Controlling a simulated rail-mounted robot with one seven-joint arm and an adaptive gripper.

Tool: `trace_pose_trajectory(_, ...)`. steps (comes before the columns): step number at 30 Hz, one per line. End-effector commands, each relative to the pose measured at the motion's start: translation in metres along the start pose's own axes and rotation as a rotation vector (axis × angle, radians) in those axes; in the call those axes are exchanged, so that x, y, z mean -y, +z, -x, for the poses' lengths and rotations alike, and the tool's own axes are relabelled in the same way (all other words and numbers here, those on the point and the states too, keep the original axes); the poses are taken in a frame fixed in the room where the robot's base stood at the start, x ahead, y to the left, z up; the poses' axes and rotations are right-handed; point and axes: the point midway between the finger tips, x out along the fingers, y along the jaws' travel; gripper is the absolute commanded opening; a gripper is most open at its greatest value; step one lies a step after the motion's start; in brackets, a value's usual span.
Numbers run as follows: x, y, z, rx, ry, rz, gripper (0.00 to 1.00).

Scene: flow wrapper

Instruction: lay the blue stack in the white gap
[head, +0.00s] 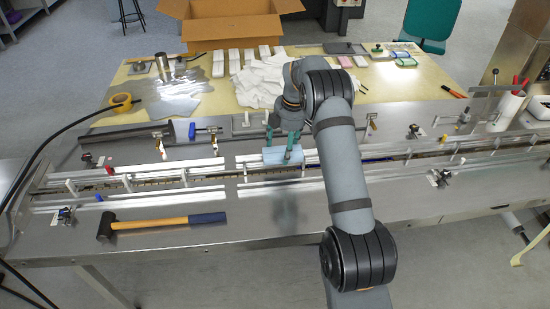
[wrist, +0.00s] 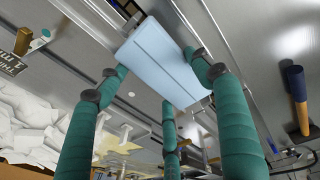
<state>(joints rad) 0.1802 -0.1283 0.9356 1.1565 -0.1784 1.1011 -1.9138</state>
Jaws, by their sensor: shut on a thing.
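The light blue stack (head: 275,158) is held in my gripper (head: 282,145), above the long conveyor channel. In the wrist view the stack (wrist: 158,60) sits between green fingers (wrist: 160,85), slightly tilted in the picture. The fingers press on it from both sides. White upright flights, such as one flight (head: 127,183) and another (head: 184,178), stand along the channel (head: 155,184) left of the stack. The channel directly under the stack is partly hidden by it and my gripper. I cannot tell which space is the white gap.
Metal guide rails (head: 120,199) run along both sides of the channel. A hammer (head: 160,224) lies on the front deck. The front deck right of the hammer is clear.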

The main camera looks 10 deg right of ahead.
Motion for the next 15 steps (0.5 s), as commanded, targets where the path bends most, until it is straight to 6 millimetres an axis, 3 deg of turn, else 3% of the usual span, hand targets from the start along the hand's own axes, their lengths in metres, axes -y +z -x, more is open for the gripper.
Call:
trace_pose_trajectory(6,-0.001,-0.025,-0.017,0.001,0.001,-0.001,0.40)
trace_pose_trajectory(15,0.004,-0.023,-0.050,0.000,-0.002,-0.002,0.40)
